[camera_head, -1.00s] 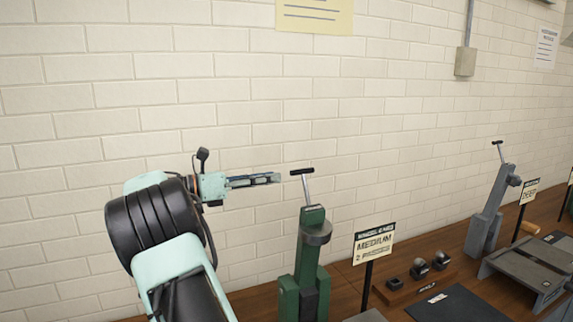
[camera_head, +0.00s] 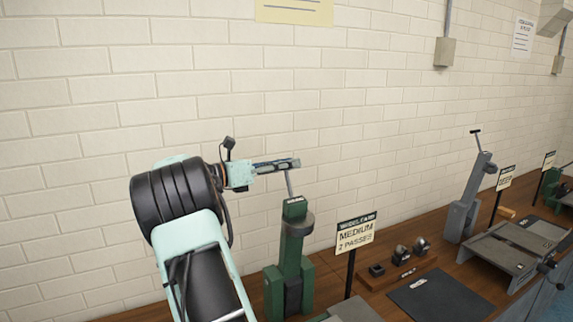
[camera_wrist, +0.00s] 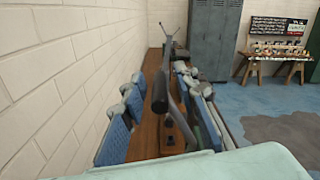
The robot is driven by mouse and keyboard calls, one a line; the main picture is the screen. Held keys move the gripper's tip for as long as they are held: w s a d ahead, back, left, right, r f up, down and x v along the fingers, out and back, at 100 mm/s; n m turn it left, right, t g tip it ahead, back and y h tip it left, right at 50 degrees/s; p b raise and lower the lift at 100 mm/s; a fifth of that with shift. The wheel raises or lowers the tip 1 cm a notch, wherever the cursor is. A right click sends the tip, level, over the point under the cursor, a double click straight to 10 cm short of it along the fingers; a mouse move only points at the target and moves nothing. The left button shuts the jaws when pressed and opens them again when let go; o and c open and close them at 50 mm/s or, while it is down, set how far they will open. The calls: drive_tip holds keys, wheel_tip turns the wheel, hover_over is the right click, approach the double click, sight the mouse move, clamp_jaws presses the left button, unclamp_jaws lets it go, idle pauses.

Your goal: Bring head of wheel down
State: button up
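A green wheel machine (camera_head: 291,265) stands on the bench in the head view, with a round grey head (camera_head: 299,224) on its upright column. A thin lever (camera_head: 289,185) rises from its top. My gripper (camera_head: 290,163) is level at the lever's top and hides its crossbar in the head view. In the wrist view the dark handle (camera_wrist: 160,92) shows between the blue-padded fingers of my gripper (camera_wrist: 158,115). The fingers are apart, with gaps on both sides of the handle. I cannot tell if either finger touches it.
A sign reading "MEDIUM 2 PASSES" (camera_head: 356,233) stands right of the green machine. A small rack (camera_head: 398,273) of dark pieces and a dark mat (camera_head: 440,300) lie beyond it. A grey machine (camera_head: 466,205) stands farther right. The brick wall (camera_head: 120,110) is close behind.

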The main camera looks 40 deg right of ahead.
clamp_jaws()
idle(0.4)
